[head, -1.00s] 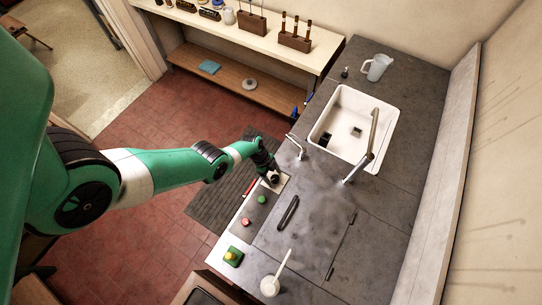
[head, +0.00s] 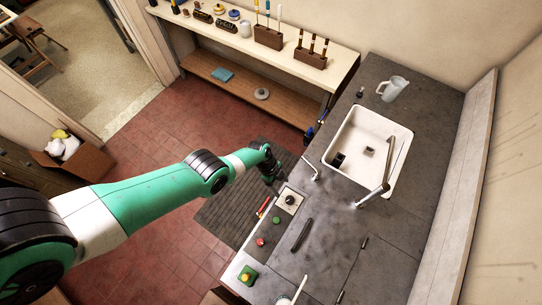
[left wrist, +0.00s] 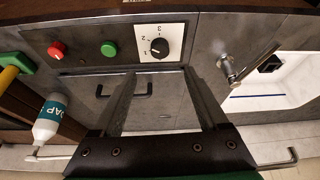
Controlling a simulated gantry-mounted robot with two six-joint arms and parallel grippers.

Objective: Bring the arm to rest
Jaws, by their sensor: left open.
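My left gripper (head: 268,172) hangs in the air by the front of the counter, apart from the dial plate. In the left wrist view its two fingers (left wrist: 162,90) are spread with nothing between them. The white dial plate with a black knob (head: 290,199) is uncovered; in the left wrist view the knob (left wrist: 158,47) stands beyond the fingertips. A green button (head: 276,220) and a red button (head: 260,242) sit beside it on the control panel. My right gripper is not in view.
A sink (head: 368,150) with a tap (head: 385,182) is set in the grey counter (head: 335,235). A clear jug (head: 392,88) stands behind it. A shelf bench (head: 225,48) stands at the back. A soap bottle (left wrist: 48,120) shows in the wrist view.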

